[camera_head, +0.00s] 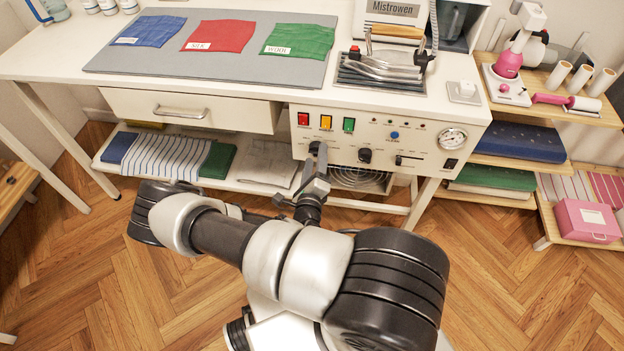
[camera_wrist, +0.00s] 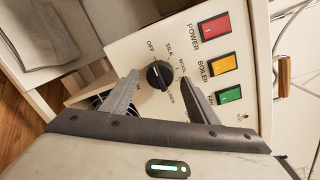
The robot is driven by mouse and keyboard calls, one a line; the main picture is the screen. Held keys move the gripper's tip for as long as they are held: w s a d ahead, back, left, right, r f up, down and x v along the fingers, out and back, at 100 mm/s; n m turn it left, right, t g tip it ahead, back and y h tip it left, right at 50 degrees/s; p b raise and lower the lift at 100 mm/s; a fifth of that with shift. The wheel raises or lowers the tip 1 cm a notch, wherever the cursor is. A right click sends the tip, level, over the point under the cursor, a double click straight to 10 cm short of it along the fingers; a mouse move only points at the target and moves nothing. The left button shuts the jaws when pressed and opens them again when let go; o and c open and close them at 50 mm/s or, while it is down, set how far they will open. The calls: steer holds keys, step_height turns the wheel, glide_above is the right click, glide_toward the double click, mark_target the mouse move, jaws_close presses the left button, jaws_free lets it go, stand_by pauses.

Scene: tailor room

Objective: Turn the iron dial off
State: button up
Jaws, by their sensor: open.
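The iron dial (camera_wrist: 160,75) is a round black knob on the white control panel (camera_wrist: 130,45). Labels around it include OFF, SILK, WOOL and LINEN; I cannot tell surely which one its mark points to. In the head view the dial (camera_head: 317,147) shows just above my gripper (camera_head: 315,172), which partly covers that area. In the wrist view my gripper (camera_wrist: 158,72) is open, with one finger to the left and one to the right of the dial. Whether either finger touches it is unclear.
Red power (camera_head: 303,119), yellow boiler (camera_head: 326,122) and green fan (camera_head: 348,125) switches sit above the dial. Another black knob (camera_head: 365,155) and a gauge (camera_head: 453,138) are to the right. An iron (camera_head: 384,68) rests on the table above. A drawer (camera_head: 190,109) is at left.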

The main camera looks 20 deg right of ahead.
steer(key=p+v, duration=0.1)
steer(key=v, duration=1.5)
steer(key=shift+a, duration=0.2)
steer(key=shift+s+r, duration=0.1)
steer(key=shift+s, duration=0.05)
steer(key=s+d+r+m+g+h, duration=0.1)
steer(key=s+r+m+g+h, duration=0.1)
steer(key=r+m+g, duration=0.9)
steer(key=s+d+r+m+g+h, duration=0.2)
steer(key=r+m+g, duration=0.3)
steer(key=r+m, duration=0.7)
steer(key=s+a+r+m+t+y+p, duration=0.1)
steer(key=r+m+y+p, duration=0.3)
steer(key=r, duration=0.7)
steer(key=s+a+r+m+t+y+p, duration=0.1)
steer(key=a+r+m+t+y+p, duration=0.2)
steer(key=r+m+p, duration=0.3)
steer(key=s+a+r+m+t+y+p, duration=0.1)
steer(key=a+r+m+y+p, duration=0.3)
steer(key=r, duration=1.2)
steer(key=m+t+y+p, duration=0.1)
steer(key=m+y, duration=0.1)
steer(key=m, duration=0.2)
steer(key=shift+s+r+m+t+p, duration=0.3)
steer(key=shift+s+p, duration=0.05)
steer(key=shift+s, duration=0.05)
